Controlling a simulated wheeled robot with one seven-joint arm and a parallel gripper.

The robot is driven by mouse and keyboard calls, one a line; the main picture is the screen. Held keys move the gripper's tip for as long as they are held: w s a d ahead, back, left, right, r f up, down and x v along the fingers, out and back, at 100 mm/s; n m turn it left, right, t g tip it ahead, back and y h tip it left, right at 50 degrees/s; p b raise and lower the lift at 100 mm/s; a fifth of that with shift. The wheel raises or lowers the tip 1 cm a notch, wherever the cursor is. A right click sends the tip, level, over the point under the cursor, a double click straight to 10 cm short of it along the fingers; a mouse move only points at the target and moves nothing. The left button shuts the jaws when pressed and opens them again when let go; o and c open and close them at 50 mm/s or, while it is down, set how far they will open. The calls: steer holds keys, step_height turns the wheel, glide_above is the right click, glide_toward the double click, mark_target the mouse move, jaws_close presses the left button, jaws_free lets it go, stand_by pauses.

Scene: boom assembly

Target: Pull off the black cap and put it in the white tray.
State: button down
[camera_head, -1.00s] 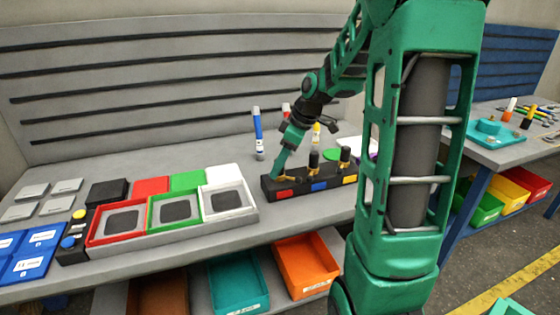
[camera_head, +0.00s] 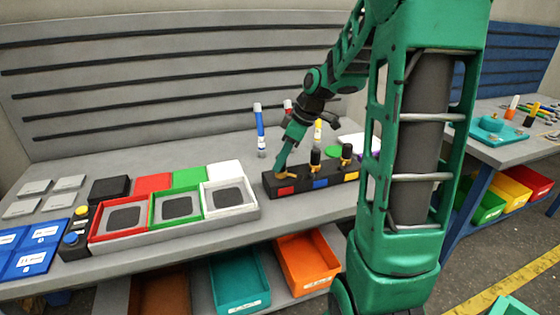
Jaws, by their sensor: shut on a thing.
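My gripper (camera_head: 280,167) is low over the left end of a black block (camera_head: 318,183) with red, blue and yellow marks on its front. It is shut at the left, red-marked place, just above a gold-coloured piece (camera_head: 286,175). The black cap between its fingers is too small and hidden to make out. Two more black-topped pieces, a middle one (camera_head: 315,156) and a right one (camera_head: 346,151), stand upright on the block. The white tray (camera_head: 250,206) is the rightmost of three framed trays, left of the block, with a dark pad inside.
A red tray (camera_head: 94,232) and a green tray (camera_head: 151,221) stand left of the white one. Black, red, green and white squares lie behind them. A blue marker (camera_head: 260,133) stands behind the block. Grey bench (camera_head: 205,148) is clear behind the trays.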

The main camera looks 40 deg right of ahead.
mark_target(277, 155)
steer(key=shift+r, duration=2.35)
